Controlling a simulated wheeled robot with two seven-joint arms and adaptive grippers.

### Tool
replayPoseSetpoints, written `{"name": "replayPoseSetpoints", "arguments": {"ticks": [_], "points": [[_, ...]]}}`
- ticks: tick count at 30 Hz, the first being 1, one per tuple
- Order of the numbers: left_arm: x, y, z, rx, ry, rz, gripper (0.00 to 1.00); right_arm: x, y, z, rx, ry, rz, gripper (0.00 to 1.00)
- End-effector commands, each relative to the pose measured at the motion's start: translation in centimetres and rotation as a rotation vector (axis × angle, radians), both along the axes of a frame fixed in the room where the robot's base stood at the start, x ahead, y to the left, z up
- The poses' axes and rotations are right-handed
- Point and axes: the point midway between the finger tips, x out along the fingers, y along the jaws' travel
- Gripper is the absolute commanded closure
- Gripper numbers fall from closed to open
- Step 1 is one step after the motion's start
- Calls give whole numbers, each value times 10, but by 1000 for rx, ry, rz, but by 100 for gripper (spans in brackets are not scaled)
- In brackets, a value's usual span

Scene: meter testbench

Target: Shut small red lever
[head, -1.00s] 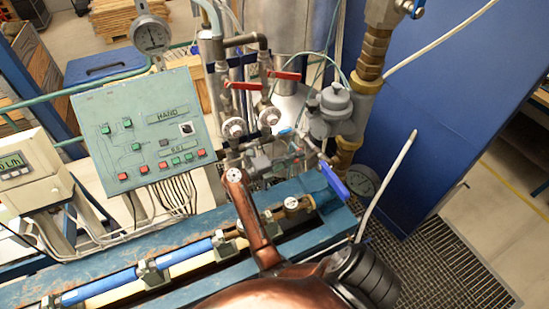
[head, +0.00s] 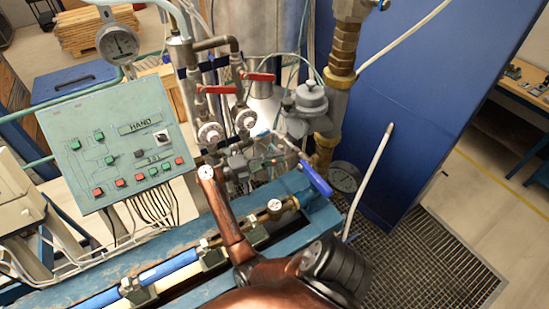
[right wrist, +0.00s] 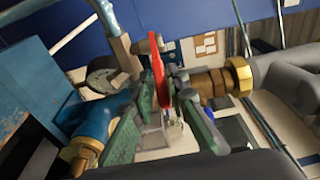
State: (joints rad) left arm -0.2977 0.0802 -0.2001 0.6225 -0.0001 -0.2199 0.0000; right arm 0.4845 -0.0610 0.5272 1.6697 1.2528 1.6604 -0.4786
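A red lever (right wrist: 158,76) stands upright in the right wrist view. My right gripper (right wrist: 165,97) has its two green-padded fingers on either side of this lever. A gap shows between the fingers, and they do not look closed on it. In the head view, two red levers show on the vertical pipes: a right one (head: 259,77) and a left one (head: 219,89). I cannot tell which of them is the one in the wrist view. My right gripper is hard to make out among the fittings in the head view. My left gripper is not in view.
A green control panel (head: 118,138) stands at the left. A blue-handled valve (head: 316,178) and a gauge (head: 345,176) are at the right of the pipes. In the right wrist view, a blue fitting (right wrist: 92,118) and a brass fitting (right wrist: 238,76) flank the gripper.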

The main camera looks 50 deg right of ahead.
Motion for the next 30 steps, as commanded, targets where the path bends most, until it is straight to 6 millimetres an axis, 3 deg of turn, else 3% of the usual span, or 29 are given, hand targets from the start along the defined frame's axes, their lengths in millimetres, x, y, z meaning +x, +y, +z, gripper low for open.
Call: {"name": "replayPoseSetpoints", "arguments": {"ticks": [10,21,30], "points": [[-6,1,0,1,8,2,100,5,5,1,-1,-2,5,84],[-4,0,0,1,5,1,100,33,52,1,0,-1,4,84],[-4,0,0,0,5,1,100,40,65,1,-1,0,2,84]]}}
